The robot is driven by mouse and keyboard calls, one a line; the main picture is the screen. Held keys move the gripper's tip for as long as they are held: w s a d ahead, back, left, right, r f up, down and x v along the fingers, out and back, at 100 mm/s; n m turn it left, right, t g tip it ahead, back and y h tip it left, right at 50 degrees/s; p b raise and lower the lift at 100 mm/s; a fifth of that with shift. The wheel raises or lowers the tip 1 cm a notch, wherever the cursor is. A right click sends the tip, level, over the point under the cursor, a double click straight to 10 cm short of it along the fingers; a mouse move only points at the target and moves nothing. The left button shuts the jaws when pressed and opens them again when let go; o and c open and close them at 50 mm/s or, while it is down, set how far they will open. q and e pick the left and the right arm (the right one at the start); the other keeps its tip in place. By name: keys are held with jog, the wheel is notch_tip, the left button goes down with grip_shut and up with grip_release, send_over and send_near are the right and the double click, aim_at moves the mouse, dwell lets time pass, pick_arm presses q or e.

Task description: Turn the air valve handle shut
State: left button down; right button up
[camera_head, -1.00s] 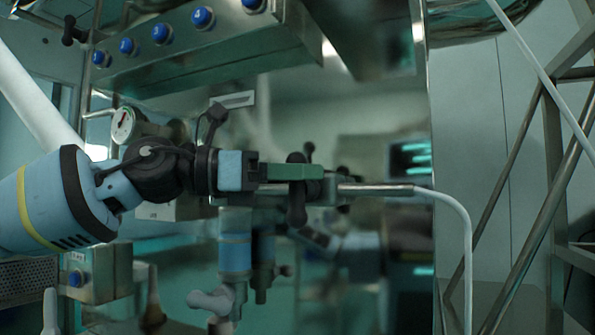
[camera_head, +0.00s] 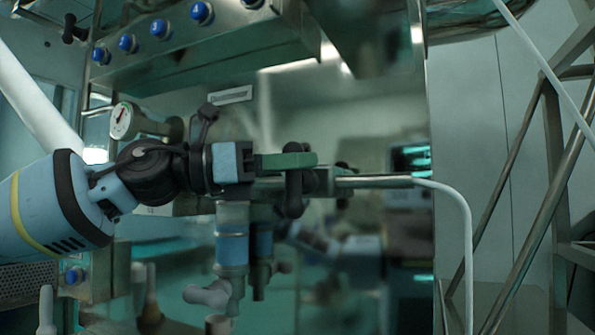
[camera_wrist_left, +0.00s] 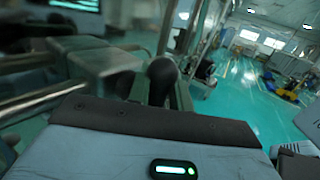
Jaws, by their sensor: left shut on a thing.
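The black air valve handle (camera_head: 293,197) sits on a metal pipe fitting near the middle of the head view. Its rounded lower end hangs below my left gripper and its top shows just above. My left gripper (camera_head: 298,160) comes in from the left, with a green finger lying across the handle, and it is shut on it. The far finger is mostly hidden. In the left wrist view a dark rounded knob (camera_wrist_left: 162,72), likely the handle's end, shows just beyond the gripper body. My right gripper is not in view.
A metal pipe (camera_head: 372,181) runs right from the valve into a white hose (camera_head: 462,215). A pressure gauge (camera_head: 121,120) and a panel of blue buttons (camera_head: 202,12) are at the upper left. A blue-banded fitting (camera_head: 232,248) hangs below my gripper. A steel frame (camera_head: 540,190) stands at the right.

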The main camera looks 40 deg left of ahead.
pick_arm(q)
jog(key=c, duration=1.3)
grip_release()
jog(key=shift+s, duration=0.1)
jog(key=shift+a, duration=0.1)
jog(key=shift+b+v, duration=0.55)
jog(key=shift+v, duration=3.3)
